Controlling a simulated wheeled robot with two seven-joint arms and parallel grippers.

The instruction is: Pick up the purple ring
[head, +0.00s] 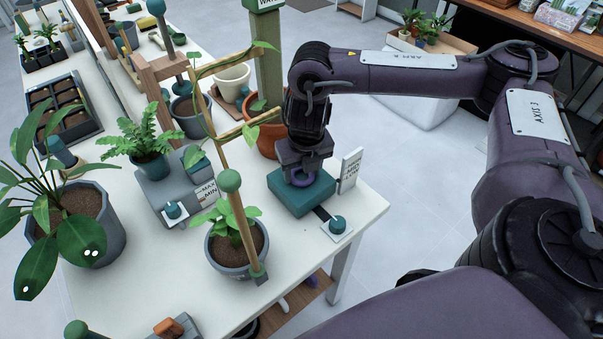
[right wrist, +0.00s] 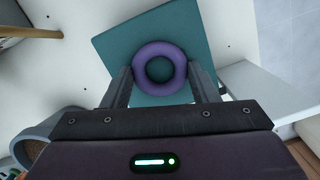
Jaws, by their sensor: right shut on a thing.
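The purple ring (head: 301,179) is at the top of a teal block (head: 287,205) near the right edge of the white table. In the right wrist view the ring (right wrist: 160,49) shows whole, with the teal block (right wrist: 110,45) behind it. My right gripper (head: 300,171) points down over the block, and its fingers stand on either side of the ring, shut on it. The same gripper (right wrist: 163,84) shows in the right wrist view. I cannot tell whether the ring still touches the block. My left gripper is not in view.
A white sign (head: 350,170) stands right of the block. A small plate with a teal knob (head: 337,224) lies in front of it. A potted plant with a wooden stake (head: 237,250) stands to the left, and a terracotta pot (head: 262,139) behind. The table's right edge is close.

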